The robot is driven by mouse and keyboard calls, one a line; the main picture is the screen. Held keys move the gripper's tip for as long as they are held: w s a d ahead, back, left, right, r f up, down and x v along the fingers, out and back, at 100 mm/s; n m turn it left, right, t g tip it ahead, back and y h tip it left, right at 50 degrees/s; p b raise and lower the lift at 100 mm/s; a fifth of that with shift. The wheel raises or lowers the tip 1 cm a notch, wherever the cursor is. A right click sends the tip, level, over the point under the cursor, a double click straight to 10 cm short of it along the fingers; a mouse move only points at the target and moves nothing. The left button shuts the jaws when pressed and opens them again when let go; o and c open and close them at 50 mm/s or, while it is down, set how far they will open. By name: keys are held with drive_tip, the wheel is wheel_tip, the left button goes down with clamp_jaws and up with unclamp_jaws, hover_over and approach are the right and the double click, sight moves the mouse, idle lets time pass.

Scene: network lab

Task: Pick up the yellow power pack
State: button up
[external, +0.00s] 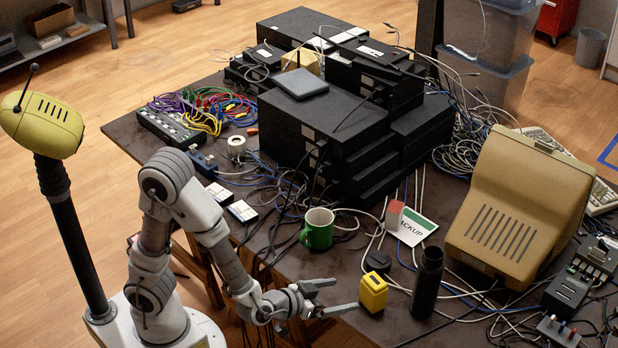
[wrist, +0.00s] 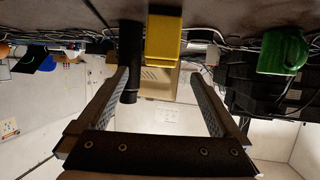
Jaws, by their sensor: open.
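The yellow power pack (external: 373,293) stands upright near the table's front edge in the external view. My gripper (external: 347,294) is open and empty just left of it, with its two fingers pointing towards it. In the wrist view, which looks upside down, the yellow power pack (wrist: 163,42) shows beyond and between the open fingers of my gripper (wrist: 160,73). The pack appears apart from both fingers.
A black cylinder (external: 427,283) stands close right of the pack. A small dark puck-like object (external: 378,261) lies behind it. A green mug (external: 317,228) stands further back left. Cables cross the table, and a beige monitor (external: 515,205) stands at the right.

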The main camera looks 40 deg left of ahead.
sight(368, 290)
drive_tip(key=b+x, duration=0.3)
drive_tip(key=x, duration=0.6)
drive_tip(key=shift+f, duration=0.25)
drive_tip(key=shift+b+x, duration=1.2)
drive_tip(key=shift+x, duration=1.95)
drive_tip(key=shift+w+a+r, duration=0.1)
drive_tip(key=shift+a+r, duration=0.05)
drive_tip(key=shift+r, duration=0.1)
clamp_jaws()
